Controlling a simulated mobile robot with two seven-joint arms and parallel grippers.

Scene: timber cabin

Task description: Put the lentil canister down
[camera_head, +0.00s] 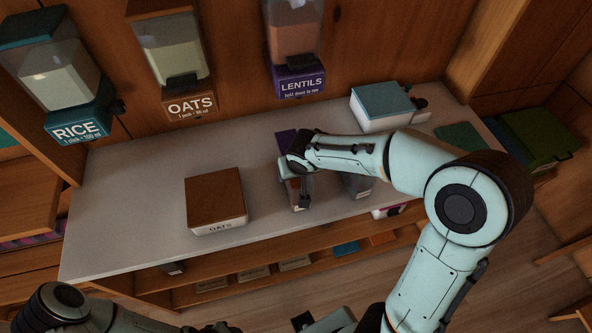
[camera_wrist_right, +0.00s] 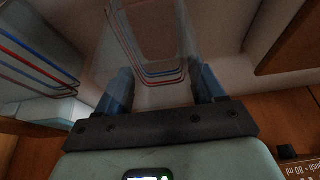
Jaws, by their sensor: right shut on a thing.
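In the right wrist view the clear canister wall (camera_wrist_right: 158,45), with coloured lines, is between the two fingers of my right gripper (camera_wrist_right: 163,88). I cannot tell whether its base touches the counter. My left arm shows at the bottom left of the head view; its fingers are not clear.
A brown-lidded oats canister (camera_head: 216,200) stands left on the counter (camera_head: 130,215). Another clear canister (camera_head: 357,186) stands close right, partly behind my arm. A teal-lidded box (camera_head: 382,106) is at the back right. RICE (camera_head: 75,130), OATS (camera_head: 190,106) and LENTILS (camera_head: 300,84) dispensers hang above.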

